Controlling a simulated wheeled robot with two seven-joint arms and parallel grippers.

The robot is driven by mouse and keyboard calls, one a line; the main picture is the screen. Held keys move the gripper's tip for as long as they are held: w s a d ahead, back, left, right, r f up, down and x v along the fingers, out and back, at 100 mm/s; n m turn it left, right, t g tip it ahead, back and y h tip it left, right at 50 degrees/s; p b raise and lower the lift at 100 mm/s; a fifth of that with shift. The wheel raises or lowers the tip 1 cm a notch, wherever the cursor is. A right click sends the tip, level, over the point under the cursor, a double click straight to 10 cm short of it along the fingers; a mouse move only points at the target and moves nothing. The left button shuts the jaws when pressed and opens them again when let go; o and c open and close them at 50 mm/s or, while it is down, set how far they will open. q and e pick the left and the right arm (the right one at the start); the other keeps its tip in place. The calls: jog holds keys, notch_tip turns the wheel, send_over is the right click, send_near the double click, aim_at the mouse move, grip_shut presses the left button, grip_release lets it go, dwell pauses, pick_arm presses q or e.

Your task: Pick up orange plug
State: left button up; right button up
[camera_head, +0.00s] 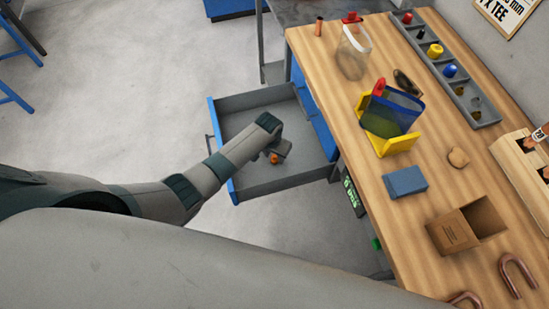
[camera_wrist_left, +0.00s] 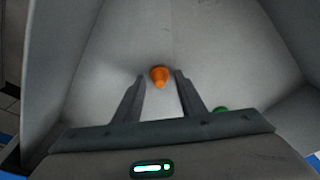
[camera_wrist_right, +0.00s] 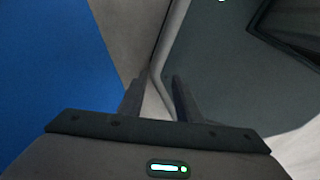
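The orange plug (camera_wrist_left: 160,76) lies in the open drawer, on its grey floor. In the left wrist view it sits between the tips of my left gripper (camera_wrist_left: 160,80), whose fingers stand apart on either side of it. I cannot tell whether the fingers touch it. In the head view my left gripper (camera_head: 280,150) reaches down into the drawer (camera_head: 236,106), and the plug (camera_head: 274,158) shows as a small orange spot beside it. My right gripper (camera_wrist_right: 155,82) has its fingers apart and nothing between them.
The drawer's walls enclose the left gripper. The wooden workbench (camera_head: 340,130) stands to the right, with a blue box (camera_head: 405,182), a cardboard box (camera_head: 455,232) and a yellow holder (camera_head: 392,144).

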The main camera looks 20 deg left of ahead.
aim_at(274, 156)
dwell(0.4)
pick_arm(q)
grip_shut()
jog(key=shift+r, duration=0.1)
notch_tip(274, 156, up, 10)
jog(key=shift+b, duration=0.45)
dwell(0.4)
dwell(0.4)
